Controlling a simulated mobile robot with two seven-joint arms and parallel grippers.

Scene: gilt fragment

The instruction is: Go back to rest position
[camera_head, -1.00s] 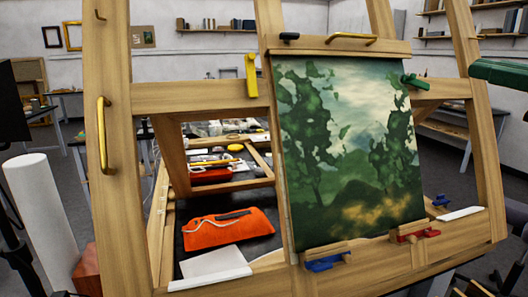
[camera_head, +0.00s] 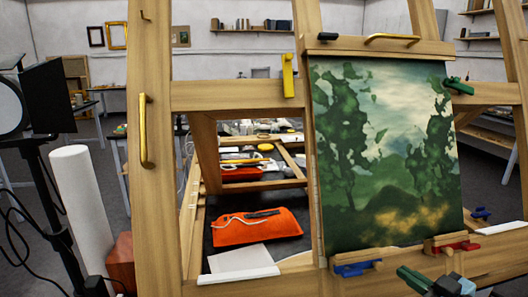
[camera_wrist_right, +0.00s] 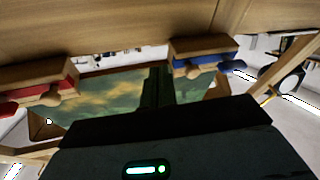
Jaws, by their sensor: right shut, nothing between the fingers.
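My right gripper (camera_head: 440,284) shows at the bottom right of the head view, below the easel's lower ledge, with its fingers shut and empty. In the right wrist view its dark fingers (camera_wrist_right: 158,88) are together in front of the painting. The canvas (camera_head: 385,150) with green trees stands on the wooden easel (camera_head: 150,215). A blue clamp (camera_head: 357,267) and a red clamp (camera_head: 452,246) sit at its lower edge; the blue clamp (camera_wrist_right: 203,60) and red clamp (camera_wrist_right: 40,92) also show in the wrist view. My left gripper is out of view.
A green clamp (camera_head: 458,86) and a yellow clamp (camera_head: 288,75) are on the frame. An orange pouch (camera_head: 255,227) lies behind the opening. A white roll (camera_head: 82,205), a brown block (camera_head: 121,262) and a black lamp (camera_head: 48,97) stand at the left.

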